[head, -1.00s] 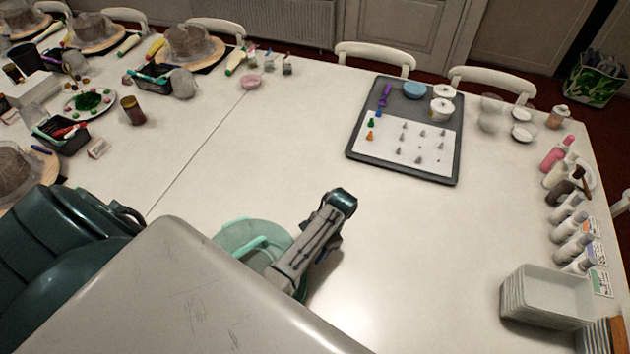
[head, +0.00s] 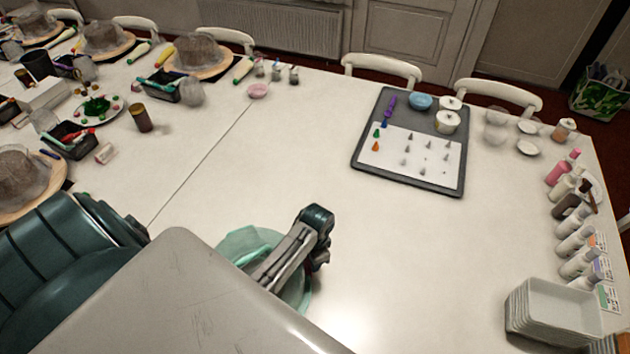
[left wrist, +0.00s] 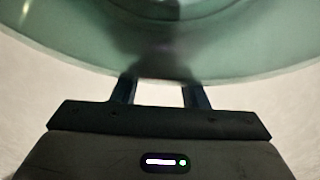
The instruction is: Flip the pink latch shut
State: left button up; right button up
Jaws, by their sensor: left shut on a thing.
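No pink latch can be made out in either view. A round teal turntable (head: 243,241) sits on the white table at the near edge, partly hidden behind my arm and grey body. Its teal rim (left wrist: 70,58) fills the top of the left wrist view. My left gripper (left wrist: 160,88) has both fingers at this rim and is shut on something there. A dark blurred patch between the fingers hides exactly what part is held. In the head view the fingertips are hidden. My right gripper is not in view.
A grey tray (head: 443,185) with a white sheet and small piping tips lies at the back. Bottles (head: 575,238) and stacked white trays (head: 550,312) line the right side. The middle of the table (head: 290,150) is clear.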

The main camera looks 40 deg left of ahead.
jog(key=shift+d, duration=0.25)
pick_arm(q)
jog(key=o, duration=1)
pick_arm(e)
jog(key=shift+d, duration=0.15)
pick_arm(q)
jog(key=r, duration=0.3)
jog(key=r+b, duration=0.1)
jog(key=r, duration=0.3)
jog(key=r+b, duration=0.1)
jog(key=r, duration=0.2)
jog(key=shift+w+d+r, duration=0.15)
jog(key=shift+w+r, duration=0.2)
jog(key=shift+r, duration=0.05)
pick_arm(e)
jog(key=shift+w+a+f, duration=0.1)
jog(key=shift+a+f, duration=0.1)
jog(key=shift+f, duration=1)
pick_arm(q)
jog(key=shift+d+f, duration=0.1)
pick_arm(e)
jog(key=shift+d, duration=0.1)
